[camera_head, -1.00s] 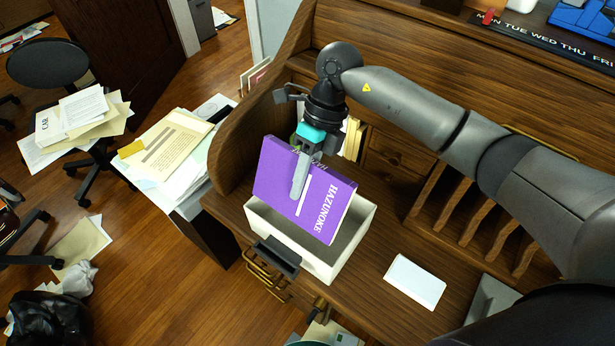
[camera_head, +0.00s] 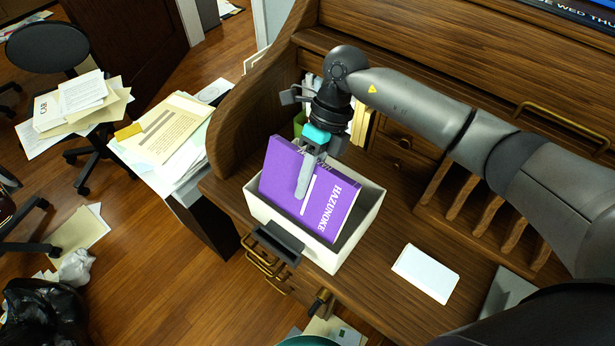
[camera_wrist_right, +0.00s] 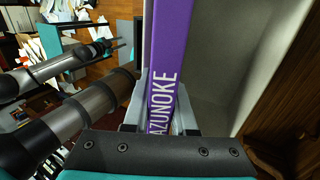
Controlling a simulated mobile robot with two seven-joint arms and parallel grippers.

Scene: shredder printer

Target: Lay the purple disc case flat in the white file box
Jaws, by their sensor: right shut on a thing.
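The purple disc case (camera_head: 338,203), lettered HAZUNOKE, is tilted, with its upper edge above the white file box (camera_head: 335,260). Its lower part is inside the box opening. My right gripper (camera_head: 303,185) is shut on the case, one finger lying across its front face. In the right wrist view the case (camera_wrist_right: 164,50) shows nearly edge-on between the fingers (camera_wrist_right: 163,110), beside the pale box interior (camera_wrist_right: 215,60). The case hides part of the box floor, and I cannot tell whether it touches that floor.
The box stands on the wooden desk (camera_head: 380,290) near its front edge. A white pad (camera_head: 426,272) lies to its right. The curved desk side (camera_head: 240,130) rises behind left, and wooden slots (camera_head: 490,220) stand to the right. Papers (camera_head: 165,140) are piled beyond the desk.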

